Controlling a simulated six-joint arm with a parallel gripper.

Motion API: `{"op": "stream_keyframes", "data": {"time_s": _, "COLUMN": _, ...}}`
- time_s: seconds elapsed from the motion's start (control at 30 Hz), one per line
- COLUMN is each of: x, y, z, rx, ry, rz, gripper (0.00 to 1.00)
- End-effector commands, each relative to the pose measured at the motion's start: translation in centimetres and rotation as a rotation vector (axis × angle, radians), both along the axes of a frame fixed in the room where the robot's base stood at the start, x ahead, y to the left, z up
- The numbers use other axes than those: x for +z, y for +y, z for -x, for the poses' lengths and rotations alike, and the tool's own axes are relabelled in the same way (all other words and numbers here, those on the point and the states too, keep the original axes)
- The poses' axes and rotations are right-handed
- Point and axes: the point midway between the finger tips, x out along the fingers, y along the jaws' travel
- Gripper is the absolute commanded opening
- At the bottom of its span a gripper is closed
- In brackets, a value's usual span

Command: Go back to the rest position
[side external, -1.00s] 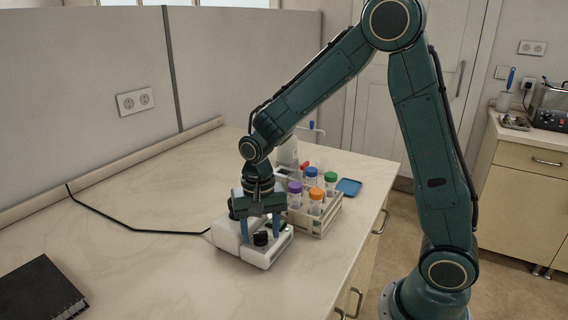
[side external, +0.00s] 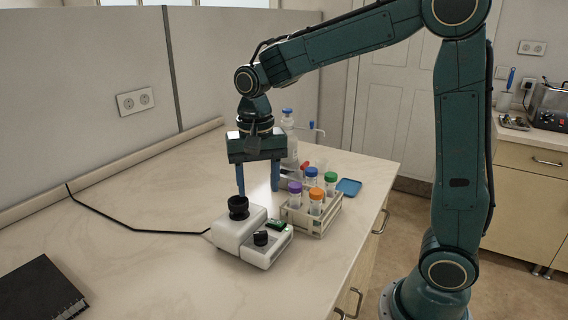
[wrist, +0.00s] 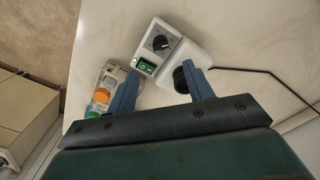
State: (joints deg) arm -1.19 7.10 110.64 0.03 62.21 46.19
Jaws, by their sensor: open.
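My gripper (side external: 258,192) is open, its two blue fingers pointing down and spread apart with nothing between them. It hangs above and behind the white spectrometer (side external: 229,236) in the side view. The spectrometer has a black round cup (side external: 238,207) on top, a black knob (side external: 261,238) and a green switch (side external: 277,225). In the wrist view my gripper (wrist: 162,75) shows open, with the spectrometer (wrist: 188,50) beyond the fingers, its knob (wrist: 160,43) and green switch (wrist: 146,67) visible. The right finger overlaps the black cup (wrist: 181,79) there.
A rack (side external: 324,228) with several capped tubes stands right of the spectrometer. A bottle (side external: 288,118) is behind my gripper, and a blue tray (side external: 348,187) lies near the edge. A black cable (side external: 140,229) runs left. A dark notebook (side external: 38,291) lies front left.

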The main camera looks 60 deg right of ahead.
Motion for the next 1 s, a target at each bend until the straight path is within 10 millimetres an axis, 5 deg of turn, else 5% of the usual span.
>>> {"op": "stream_keyframes", "data": {"time_s": 0.67, "x": 1.5, "y": 0.0, "z": 0.2, "rx": 0.007, "ry": -0.006, "rz": 0.0, "gripper": 0.52}}
{"op": "stream_keyframes", "data": {"time_s": 1.0, "x": 3.5, "y": -0.2, "z": 3.4, "rx": 0.133, "ry": -0.089, "rz": 0.004, "gripper": 0.52}}
